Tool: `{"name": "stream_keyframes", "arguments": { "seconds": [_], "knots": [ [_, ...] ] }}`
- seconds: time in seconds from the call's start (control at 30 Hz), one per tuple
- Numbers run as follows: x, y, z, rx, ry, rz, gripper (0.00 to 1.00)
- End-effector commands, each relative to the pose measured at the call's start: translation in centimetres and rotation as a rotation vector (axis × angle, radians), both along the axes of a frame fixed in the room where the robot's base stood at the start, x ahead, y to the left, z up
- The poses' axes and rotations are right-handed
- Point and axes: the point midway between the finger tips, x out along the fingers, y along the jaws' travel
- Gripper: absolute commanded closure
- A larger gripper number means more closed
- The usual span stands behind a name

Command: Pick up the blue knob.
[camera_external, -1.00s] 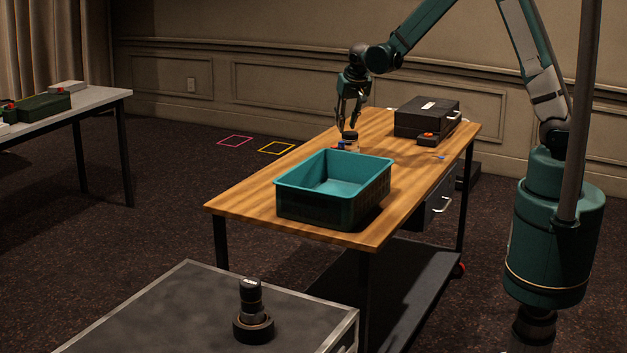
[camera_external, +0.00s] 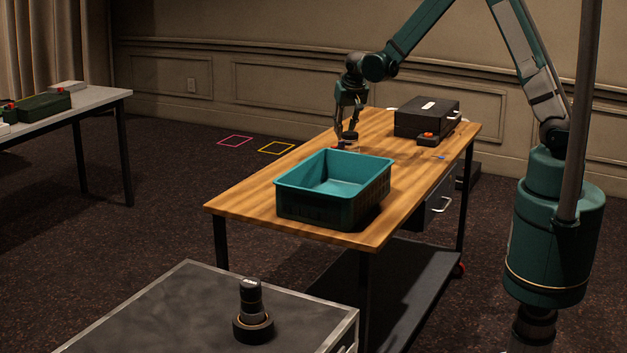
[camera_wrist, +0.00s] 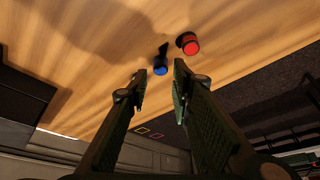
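The blue knob (camera_wrist: 160,66) lies on the wooden desk (camera_wrist: 95,50), with a dark piece at its upper end in the wrist view. My gripper (camera_wrist: 159,76) is open, with one fingertip on each side of the blue knob in that view. I see no contact with it. In the external view my gripper (camera_external: 347,137) is low over the desk, behind the teal bin, and the knob is hard to make out there.
A red knob (camera_wrist: 188,43) lies close to the blue one, near the right fingertip. The teal bin (camera_external: 312,205) stands in front of my gripper. A black box (camera_external: 427,118) stands on the desk to the right. The desk's left front part is clear.

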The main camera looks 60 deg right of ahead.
Motion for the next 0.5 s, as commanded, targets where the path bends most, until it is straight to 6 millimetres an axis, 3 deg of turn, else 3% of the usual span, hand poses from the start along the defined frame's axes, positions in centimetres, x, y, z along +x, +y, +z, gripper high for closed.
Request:
{"name": "stream_keyframes", "arguments": {
  "seconds": [0.5],
  "knots": [
    [0.21, -0.19, -0.63, 0.0, 0.0, 0.0, 0.77]
  ]
}}
